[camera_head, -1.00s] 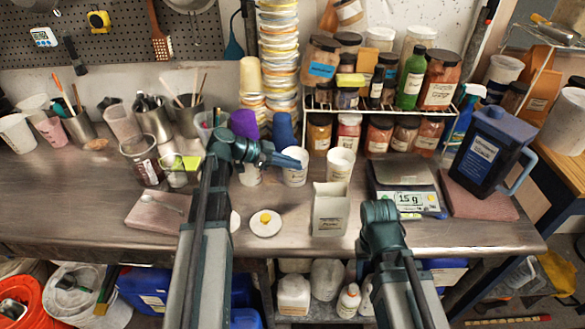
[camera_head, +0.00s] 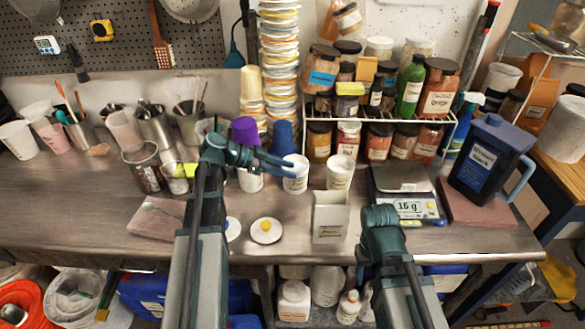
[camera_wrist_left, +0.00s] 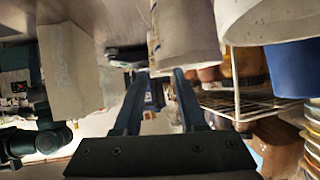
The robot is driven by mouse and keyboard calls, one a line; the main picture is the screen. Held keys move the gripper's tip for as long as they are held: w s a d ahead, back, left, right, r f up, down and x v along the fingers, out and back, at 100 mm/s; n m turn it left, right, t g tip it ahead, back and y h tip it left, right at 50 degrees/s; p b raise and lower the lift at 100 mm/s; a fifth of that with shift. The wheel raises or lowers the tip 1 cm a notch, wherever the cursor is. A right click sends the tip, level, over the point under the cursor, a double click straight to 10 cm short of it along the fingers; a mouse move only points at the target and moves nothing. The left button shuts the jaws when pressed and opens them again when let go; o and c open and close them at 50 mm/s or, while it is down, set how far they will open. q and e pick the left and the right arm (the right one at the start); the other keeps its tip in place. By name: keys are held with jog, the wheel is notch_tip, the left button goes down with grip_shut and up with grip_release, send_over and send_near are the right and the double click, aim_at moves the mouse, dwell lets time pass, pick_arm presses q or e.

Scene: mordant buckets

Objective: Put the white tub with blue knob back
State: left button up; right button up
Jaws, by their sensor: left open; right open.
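Three white tubs stand in a row at mid-bench: a left tub (camera_head: 251,181), a middle tub (camera_head: 296,180) and a right tub (camera_head: 340,176). I see no blue knob clearly on any of them. My left gripper (camera_head: 287,165) is open, its fingers by the middle tub. In the left wrist view its fingers (camera_wrist_left: 155,75) are apart below a white tub (camera_wrist_left: 186,38), with another white tub (camera_wrist_left: 262,18) beside it; contact is unclear. A white lid with yellow knob (camera_head: 266,231) lies in front. Another white lid (camera_head: 232,229) is partly hidden by my arm. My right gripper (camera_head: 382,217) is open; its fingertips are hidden.
A white carton (camera_head: 330,219) stands in front of the tubs. A scale (camera_head: 402,180) reading 15 g and a dark blue jug (camera_head: 487,158) are to the right. A jar rack (camera_head: 375,115) and stacked lids (camera_head: 279,65) stand behind.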

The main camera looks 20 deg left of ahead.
pick_arm(q)
jog(key=p+v, duration=0.4)
jog(key=v, duration=0.5)
jog(key=shift+s+a+r, duration=0.2)
jog(key=shift+a+r, duration=0.05)
pick_arm(e)
notch_tip(320, 180, up, 5)
jog(key=shift+f, duration=0.1)
